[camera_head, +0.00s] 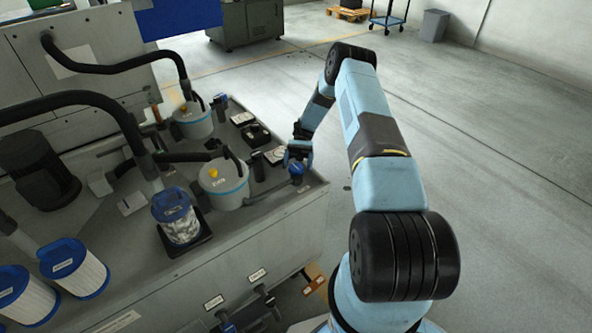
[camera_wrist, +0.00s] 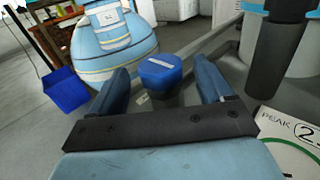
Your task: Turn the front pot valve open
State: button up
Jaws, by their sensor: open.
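A blue faceted knob with a pale label strip (camera_wrist: 160,70) stands between the two fingers of my gripper (camera_wrist: 165,82) in the wrist view. The fingers are spread, with a visible gap on each side of the knob. In the head view my gripper (camera_head: 298,153) is low over the right edge of the bench, and the blue knob (camera_head: 296,169) shows just below it. The nearer white pot with a blue band and yellow top knob (camera_head: 222,184) stands left of my gripper. The knob's label is too small to read.
A second similar pot (camera_head: 193,121) stands farther back. A clear blue-lidded canister (camera_head: 180,222) and blue-capped filters (camera_head: 75,268) stand to the left. Black hoses arch over the bench (camera_head: 275,205). A white dial card (camera_wrist: 285,150) lies right of my gripper. The floor at right is open.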

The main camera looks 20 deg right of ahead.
jog(key=shift+v, duration=1.4)
jog(key=shift+r, duration=0.15)
jog(key=shift+w+r, duration=0.1)
jog(key=shift+r, duration=0.2)
jog(key=s+a+r+n+t+h, duration=0.1)
jog(key=s+r+t+h, duration=0.15)
jog(key=r, duration=0.75)
jog(key=s+a+r+t+h, duration=0.15)
jog(key=r+t, duration=0.25)
jog(key=r, duration=0.7)
jog(key=s+a+r+n+t+h, duration=0.1)
jog(key=s+r+t+h, duration=0.15)
jog(key=r, duration=0.75)
jog(key=s+r+n+t+h, duration=0.1)
jog(key=s+r+t, duration=0.5)
jog(key=s+r, duration=0.55)
jog(key=s+r+n+t, duration=0.2)
jog(key=s+t, duration=0.4)
jog(key=s, duration=0.9)
jog(key=shift+s+d+r+t, duration=0.2)
jog(key=shift+d+r+t, duration=0.2)
jog(key=shift+r, duration=0.1)
